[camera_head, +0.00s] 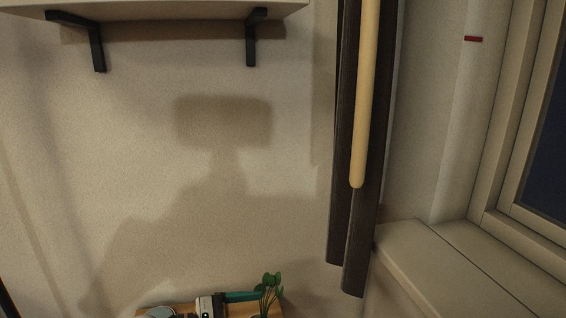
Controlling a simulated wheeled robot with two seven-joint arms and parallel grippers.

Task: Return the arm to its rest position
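Neither of my grippers can be made out in the head view, and no arm of mine is clearly seen. A large soft shadow with a block-shaped top and a narrow neck falls on the wall (80,130). Whether either arm is raised or lowered cannot be told from this view.
A shelf (180,10) on black brackets is above. Dark long strips (345,120) and a pale rod (366,100) hang at centre right. A window (545,150) and ledge (440,270) are right. Below, a wooden surface (240,310) bears a plant (269,289) and small items, partly cut off.

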